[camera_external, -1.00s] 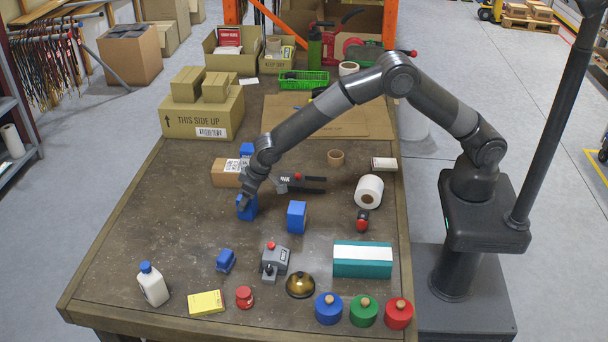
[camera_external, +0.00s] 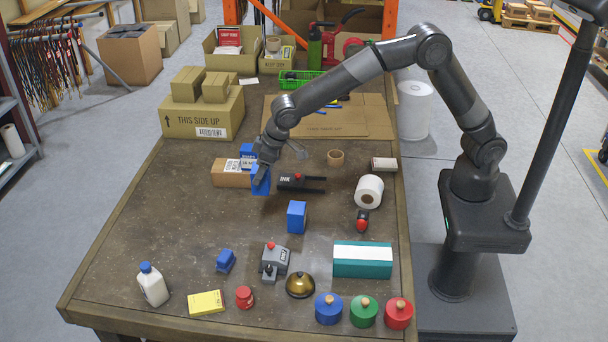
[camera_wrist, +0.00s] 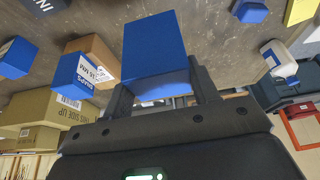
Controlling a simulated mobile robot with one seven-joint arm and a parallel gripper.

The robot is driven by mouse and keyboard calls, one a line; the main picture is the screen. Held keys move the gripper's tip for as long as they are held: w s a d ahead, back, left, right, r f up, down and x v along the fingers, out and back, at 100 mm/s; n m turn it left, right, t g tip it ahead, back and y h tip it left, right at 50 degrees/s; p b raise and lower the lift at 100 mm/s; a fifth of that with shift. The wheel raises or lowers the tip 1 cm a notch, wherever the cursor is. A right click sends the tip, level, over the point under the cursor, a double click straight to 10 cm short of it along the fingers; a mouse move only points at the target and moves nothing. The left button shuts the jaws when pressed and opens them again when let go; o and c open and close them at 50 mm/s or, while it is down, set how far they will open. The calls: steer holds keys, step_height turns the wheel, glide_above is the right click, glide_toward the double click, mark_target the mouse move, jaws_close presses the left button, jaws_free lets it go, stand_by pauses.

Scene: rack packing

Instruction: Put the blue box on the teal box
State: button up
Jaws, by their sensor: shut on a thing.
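My gripper (camera_external: 262,168) is shut on a blue box (camera_external: 261,182) and holds it above the table, just in front of the brown carton. The held blue box (camera_wrist: 157,45) fills the middle of the wrist view between the fingers. The teal box (camera_external: 362,262), with a white band on top, lies at the front right of the table. Another blue box (camera_external: 297,216) stands upright on the table between my gripper and the teal box. A further blue box (camera_external: 247,151) with a printed label stands behind my gripper.
A tape roll (camera_external: 369,191), a red-tipped item (camera_external: 362,221) and a grey device with a red button (camera_external: 275,262) stand around the middle and right. A brass bell (camera_external: 300,285) and several round weights (camera_external: 364,311) line the front.

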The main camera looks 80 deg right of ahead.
steer(key=s+a+r+n+g+y, duration=0.15)
steer(key=s+n, duration=0.25)
steer(key=s, duration=1)
steer(key=s+a+r+n+y, duration=0.2)
steer(key=s+a+r+n, duration=0.15)
steer(key=s, duration=1.15)
glide_above(363, 253)
step_height(363, 253, down, 7)
steer(key=shift+n+h, duration=0.25)
steer(key=shift+n, duration=0.2)
steer(key=shift+f, duration=2.2)
steer(key=shift+f, duration=0.15)
steer(key=o, duration=1.1)
steer(key=shift+c, duration=0.2)
